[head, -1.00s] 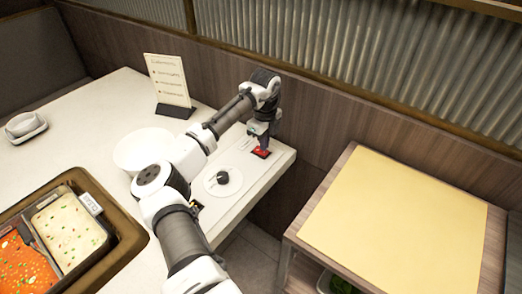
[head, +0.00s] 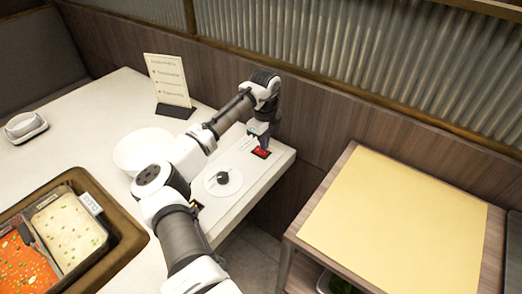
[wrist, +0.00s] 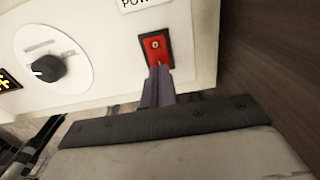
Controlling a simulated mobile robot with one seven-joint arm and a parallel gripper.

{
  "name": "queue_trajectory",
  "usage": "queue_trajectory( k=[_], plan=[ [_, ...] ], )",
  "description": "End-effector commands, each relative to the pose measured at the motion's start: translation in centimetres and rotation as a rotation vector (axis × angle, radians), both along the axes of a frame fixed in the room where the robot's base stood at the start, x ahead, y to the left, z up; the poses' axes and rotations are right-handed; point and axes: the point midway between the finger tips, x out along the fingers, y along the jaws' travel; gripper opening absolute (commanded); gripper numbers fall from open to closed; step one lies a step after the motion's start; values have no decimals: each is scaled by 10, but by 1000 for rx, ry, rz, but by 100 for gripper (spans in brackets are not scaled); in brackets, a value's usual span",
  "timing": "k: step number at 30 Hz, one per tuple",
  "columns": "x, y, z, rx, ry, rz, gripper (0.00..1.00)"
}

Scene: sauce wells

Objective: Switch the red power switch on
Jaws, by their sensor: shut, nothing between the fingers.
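The red power switch (wrist: 156,47) is a rocker in a black frame on the white table surface, under a label that partly reads "POW". Its visible half carries a "0" mark. In the head view the switch (head: 261,153) is near the table's right end. My gripper (wrist: 157,70) is shut and empty, with its fingertips at the lower half of the rocker. They cover part of that half, and I cannot tell whether they press on it. In the head view my gripper (head: 264,143) points down at the switch.
A black knob (wrist: 48,68) on a white round dial is left of the switch. A menu stand (head: 168,82) and a white plate (head: 135,148) are farther left. Food wells (head: 65,228) are at lower left. A wooden wall (head: 320,115) rises close behind the switch.

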Motion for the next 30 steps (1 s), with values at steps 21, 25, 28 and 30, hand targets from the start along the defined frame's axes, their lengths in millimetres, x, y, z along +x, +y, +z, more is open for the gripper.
queue_trajectory(
  k=[21, 25, 28, 30],
  plan=[
    [0, 0, -7, 0, 0, 0, 0],
    [0, 0, -9, 0, 0, 0, 0],
    [0, 0, -11, 0, 0, 0, 0],
    [0, 0, -12, 0, 0, 0, 0]
  ],
)
